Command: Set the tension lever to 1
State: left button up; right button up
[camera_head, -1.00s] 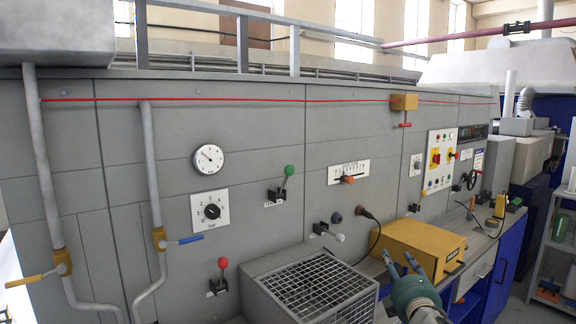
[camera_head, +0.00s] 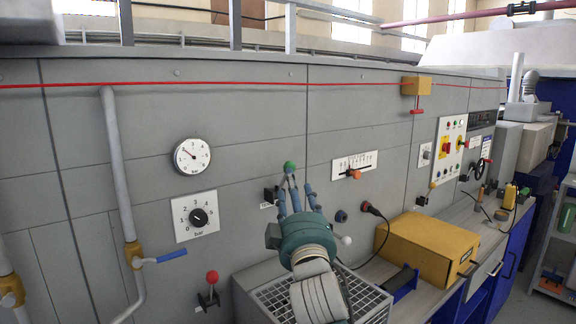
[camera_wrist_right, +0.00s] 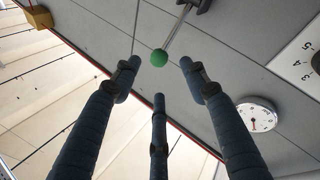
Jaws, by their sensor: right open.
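A lever with a green ball knob (camera_head: 289,166) sticks out of the grey machine panel, beside a small label too small to read. My right gripper (camera_head: 294,188) is open in front of this lever and hides part of its rod. In the right wrist view the green knob (camera_wrist_right: 159,57) lies just beyond and between the three spread fingertips (camera_wrist_right: 159,76), with nothing held. I cannot tell whether a finger touches it. Other levers have a red knob (camera_head: 212,277) and a white knob (camera_head: 346,240). My left gripper is out of view.
A slider scale with an orange knob (camera_head: 356,174) is right of the green lever. A pressure dial (camera_head: 198,217) and a gauge (camera_head: 192,156) are to its left. Below are a grated box (camera_head: 372,304) and a yellow box (camera_head: 428,240). A pipe has a blue-handled valve (camera_head: 170,256).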

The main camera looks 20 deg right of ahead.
aim_at(289, 165)
jog(key=p+x, duration=0.3)
jog(key=x, duration=0.6)
jog(key=shift+w+r, duration=0.1)
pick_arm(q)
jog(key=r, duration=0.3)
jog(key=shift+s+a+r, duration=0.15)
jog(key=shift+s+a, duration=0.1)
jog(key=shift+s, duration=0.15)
pick_arm(e)
jog(key=shift+w, duration=0.1)
grip_shut()
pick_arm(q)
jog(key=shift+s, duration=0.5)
